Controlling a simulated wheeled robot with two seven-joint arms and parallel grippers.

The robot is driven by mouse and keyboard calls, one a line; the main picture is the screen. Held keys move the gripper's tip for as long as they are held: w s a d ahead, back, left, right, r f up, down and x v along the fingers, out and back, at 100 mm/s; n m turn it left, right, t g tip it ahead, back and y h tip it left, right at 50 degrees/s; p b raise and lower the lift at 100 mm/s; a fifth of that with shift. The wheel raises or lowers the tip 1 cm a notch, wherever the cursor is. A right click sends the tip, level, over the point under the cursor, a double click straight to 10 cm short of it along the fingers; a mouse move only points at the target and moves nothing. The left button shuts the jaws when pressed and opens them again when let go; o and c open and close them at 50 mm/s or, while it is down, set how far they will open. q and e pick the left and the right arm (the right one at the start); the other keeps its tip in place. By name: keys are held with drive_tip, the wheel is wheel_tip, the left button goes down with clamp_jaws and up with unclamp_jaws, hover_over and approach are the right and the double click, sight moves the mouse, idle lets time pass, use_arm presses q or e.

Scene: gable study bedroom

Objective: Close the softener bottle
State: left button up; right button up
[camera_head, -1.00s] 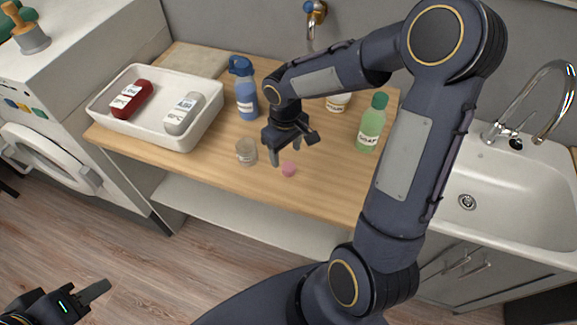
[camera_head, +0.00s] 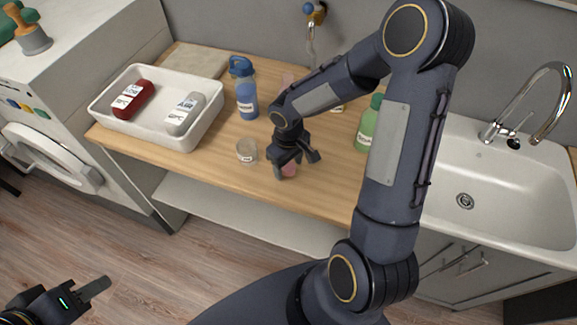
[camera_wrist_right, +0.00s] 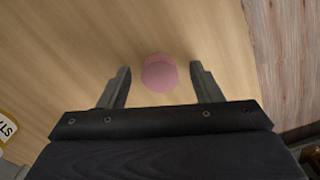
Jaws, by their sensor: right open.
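A small pink cap (camera_head: 289,170) lies on the wooden counter near its front edge. My right gripper (camera_head: 297,163) is over it, partly covering it in the head view. In the right wrist view the pink cap (camera_wrist_right: 160,74) sits between the tips of the open right gripper (camera_wrist_right: 161,78), with a gap on both sides. A pinkish shape (camera_head: 288,78), perhaps the softener bottle, shows behind my right forearm; most of it is hidden. My left gripper (camera_head: 95,288) is low at the bottom left, away from the counter; only one finger shows clearly.
A clear cup (camera_head: 246,152) stands just left of my right gripper. A blue bottle (camera_head: 247,100) and a green bottle (camera_head: 367,125) stand farther back. A white tray (camera_head: 150,137) holds a red and a grey bottle. A sink (camera_head: 500,190) is at right.

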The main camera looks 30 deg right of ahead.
sight(287, 166)
drive_tip(key=shift+c, duration=0.3)
drive_tip(key=c, duration=1)
drive_tip(key=shift+r, duration=0.5)
drive_tip(key=r, duration=0.2)
drive_tip(key=shift+a+r, duration=0.2)
drive_tip(key=shift+r, duration=0.1)
drive_tip(key=a+r+b, duration=0.1)
drive_tip(key=a+r, duration=0.2)
drive_tip(key=a, duration=0.1)
drive_tip(key=s+a+r+b, duration=0.1)
drive_tip(key=a+r, duration=0.2)
drive_tip(key=a, duration=0.2)
drive_tip(key=a+r+b, duration=0.2)
drive_tip(key=a+r, duration=0.1)
drive_tip(key=a, duration=0.1)
drive_tip(key=shift+s+a+r, duration=0.15)
drive_tip(key=shift+a+r, duration=0.05)
drive_tip(key=shift+a, duration=0.1)
